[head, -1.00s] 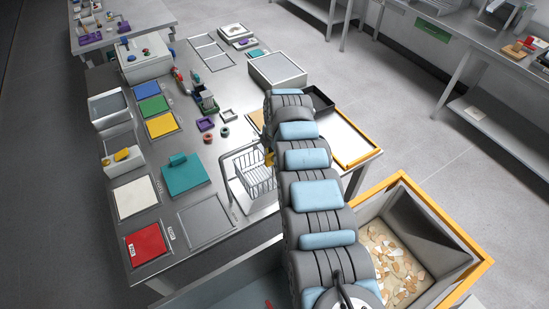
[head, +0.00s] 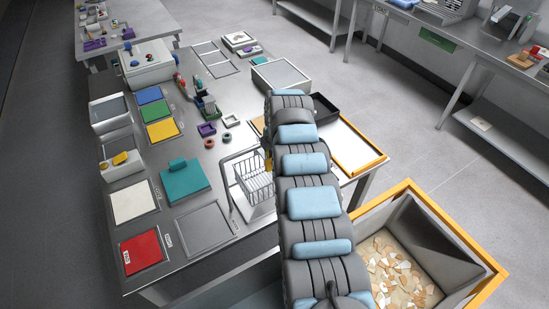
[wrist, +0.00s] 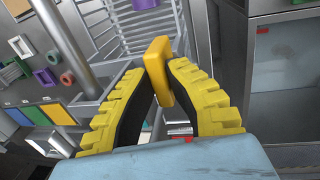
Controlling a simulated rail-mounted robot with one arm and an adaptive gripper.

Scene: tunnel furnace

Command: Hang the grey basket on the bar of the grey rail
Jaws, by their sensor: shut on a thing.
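The grey wire basket (head: 256,186) is beside the grey rail (head: 224,178) at the table's near edge in the head view. The basket also shows in the wrist view (wrist: 138,24), past the fingertips. My gripper (wrist: 160,68) has its two yellow ribbed fingers closed at the tips on an upright yellow tab (wrist: 159,70), which appears to be the basket's grip. A round grey post (wrist: 62,42), apparently the rail's, stands left of the basket in the wrist view. My arm partly covers the basket in the head view. I cannot tell whether basket and bar touch.
Teal block (head: 186,183), white pad (head: 133,203), red pad (head: 143,250) and grey plate (head: 205,227) lie left of the rail. A black tray (head: 323,108) and an orange-edged board (head: 352,147) are to the right. An orange-rimmed bin (head: 460,210) holds scraps at lower right.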

